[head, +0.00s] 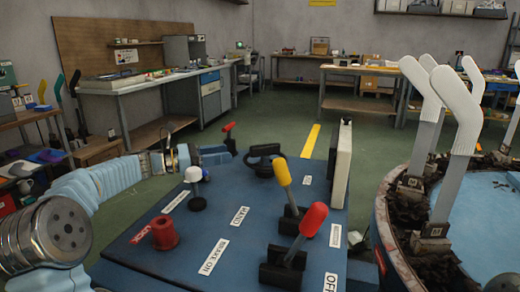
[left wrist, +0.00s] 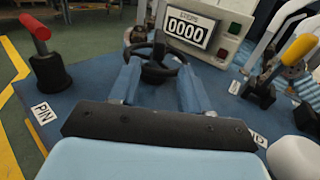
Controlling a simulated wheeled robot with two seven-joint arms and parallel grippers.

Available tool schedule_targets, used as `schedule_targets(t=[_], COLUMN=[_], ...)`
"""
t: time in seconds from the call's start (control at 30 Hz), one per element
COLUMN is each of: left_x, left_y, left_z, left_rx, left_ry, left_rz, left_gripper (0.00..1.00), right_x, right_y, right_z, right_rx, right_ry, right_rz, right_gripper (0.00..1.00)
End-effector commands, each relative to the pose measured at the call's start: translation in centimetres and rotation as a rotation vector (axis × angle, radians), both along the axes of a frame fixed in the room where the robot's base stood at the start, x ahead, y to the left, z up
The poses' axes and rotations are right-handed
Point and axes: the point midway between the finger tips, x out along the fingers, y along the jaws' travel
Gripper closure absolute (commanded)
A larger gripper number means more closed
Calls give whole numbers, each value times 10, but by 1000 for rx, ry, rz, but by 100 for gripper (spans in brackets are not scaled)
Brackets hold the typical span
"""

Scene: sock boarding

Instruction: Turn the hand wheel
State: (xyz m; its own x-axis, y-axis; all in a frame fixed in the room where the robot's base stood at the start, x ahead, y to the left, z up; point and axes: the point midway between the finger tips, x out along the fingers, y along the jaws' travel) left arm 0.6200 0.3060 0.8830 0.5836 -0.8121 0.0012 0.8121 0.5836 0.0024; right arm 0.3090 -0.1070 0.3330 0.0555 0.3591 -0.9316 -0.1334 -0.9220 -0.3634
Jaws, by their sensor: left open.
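The hand wheel (head: 265,161) is a small black wheel at the far part of the blue panel. It also shows in the left wrist view (left wrist: 154,70), just ahead of and between my fingertips. My left gripper (head: 222,155) is open, left of the wheel in the head view. In the left wrist view its two blue fingers (left wrist: 160,78) stand apart, with the wheel's near rim around the gap between their tips. I cannot tell whether they touch it. My right gripper is not in view.
A red-handled PIN lever (left wrist: 42,55) stands left of the wheel. Yellow (head: 284,174) and red (head: 313,219) levers, a white knob (head: 194,175) and a red LOCK knob (head: 163,232) stand nearer. A display (left wrist: 188,28) reading 0000 is behind the wheel. A round table with white boards (head: 456,110) stands right.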

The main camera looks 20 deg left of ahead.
Motion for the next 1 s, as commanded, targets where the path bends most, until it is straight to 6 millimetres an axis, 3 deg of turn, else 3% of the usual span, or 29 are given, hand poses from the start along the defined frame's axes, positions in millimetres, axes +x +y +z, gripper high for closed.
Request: schedule_targets(t=[0.2, 0.4, 0.6, 0.9, 1.0], left_x=[30, 53, 63, 64, 64], left_y=[-43, -74, -88, -90, -90], left_z=[3, 2, 1, 0, 0], left_rx=[-2, -1, 0, 0, 0], left_ry=[2, 2, 2, 1, 2], left_rz=[-5, -3, -2, -1, -1], left_gripper=[53, 53, 53, 53, 68], right_x=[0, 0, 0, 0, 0], right_y=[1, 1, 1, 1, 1], right_z=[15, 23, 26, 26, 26], right_rx=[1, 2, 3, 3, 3], right_ry=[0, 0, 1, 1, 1], right_rz=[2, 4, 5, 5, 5], right_gripper=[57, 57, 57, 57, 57])
